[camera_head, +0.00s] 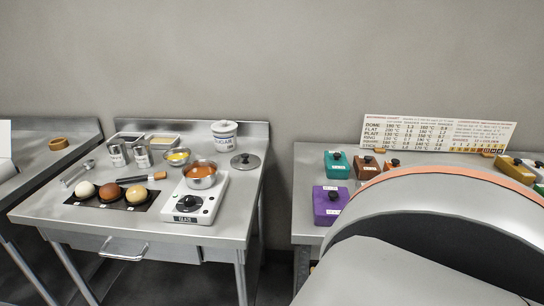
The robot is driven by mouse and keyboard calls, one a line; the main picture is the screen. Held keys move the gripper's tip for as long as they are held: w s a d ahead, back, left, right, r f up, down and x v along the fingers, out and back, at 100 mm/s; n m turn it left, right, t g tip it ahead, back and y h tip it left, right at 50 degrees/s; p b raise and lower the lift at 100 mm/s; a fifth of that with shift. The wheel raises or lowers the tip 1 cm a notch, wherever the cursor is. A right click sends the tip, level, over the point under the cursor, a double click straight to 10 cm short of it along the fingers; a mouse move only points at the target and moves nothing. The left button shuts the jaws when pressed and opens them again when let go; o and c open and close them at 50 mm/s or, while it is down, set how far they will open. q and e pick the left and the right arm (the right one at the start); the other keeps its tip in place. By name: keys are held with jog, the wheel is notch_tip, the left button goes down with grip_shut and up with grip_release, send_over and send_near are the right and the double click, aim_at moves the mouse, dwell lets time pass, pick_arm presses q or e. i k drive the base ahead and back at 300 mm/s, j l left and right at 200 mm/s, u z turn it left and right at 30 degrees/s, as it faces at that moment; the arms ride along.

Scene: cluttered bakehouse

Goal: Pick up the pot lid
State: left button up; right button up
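The pot lid (245,161) is a grey round disc with a dark knob on top. It lies flat, knob up, on the steel table (240,207) near its back right corner. The small steel pot (201,175) with orange-red contents stands uncovered on a white hot plate (208,208), left of the lid and a little nearer. Neither of my grippers is in view, and nothing touches the lid.
A white lidded jar (224,134) stands behind the lid. A gap separates the right table (303,199). My own grey link fills the lower right.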

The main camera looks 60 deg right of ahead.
aim_at(244, 161)
jog(key=z, duration=0.5)
jog(key=l+z, duration=0.15)
jog(key=z, duration=0.35)
jog(key=l+z, duration=0.1)
jog(key=z, duration=0.4)
